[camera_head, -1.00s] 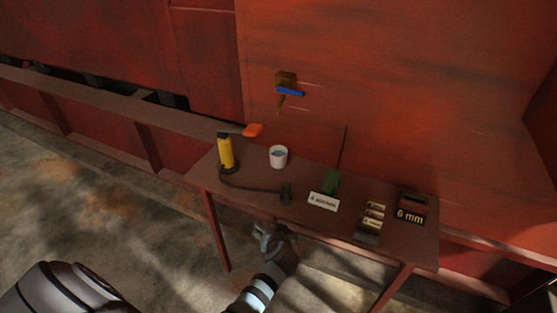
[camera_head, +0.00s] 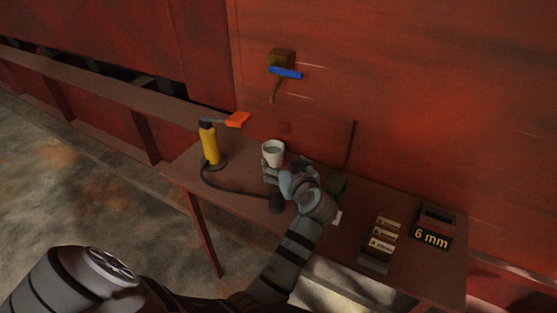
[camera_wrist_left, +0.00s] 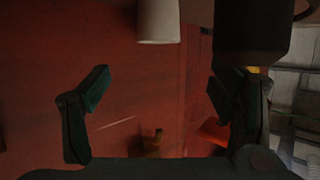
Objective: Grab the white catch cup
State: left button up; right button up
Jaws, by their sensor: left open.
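The white catch cup (camera_head: 272,150) stands upright on the narrow brown table, with its open top showing in the head view. My left gripper (camera_head: 275,170) is just in front of the cup and overlaps its lower edge in the picture. In the left wrist view the white cup (camera_wrist_left: 158,22) is at the top, beyond and between the two spread fingers of the left gripper (camera_wrist_left: 160,82). The fingers are open with nothing between them; whether one touches the cup I cannot tell. My right gripper is not in view.
A yellow cylinder (camera_head: 210,146) with a black hose stands left of the cup. The hose's dark end (camera_head: 276,203) is close to my gripper. An orange-ended item (camera_head: 238,119) is behind. A green item (camera_head: 337,184), cards (camera_head: 383,234) and a "6 mm" box (camera_head: 432,237) lie right.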

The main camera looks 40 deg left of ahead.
aim_at(271, 146)
pick_arm(q)
jog(key=b+x, duration=0.2)
jog(key=x, duration=1.2)
jog(key=shift+w+f, duration=0.2)
jog(key=shift+d+r, duration=0.1)
jog(key=c, duration=1.4)
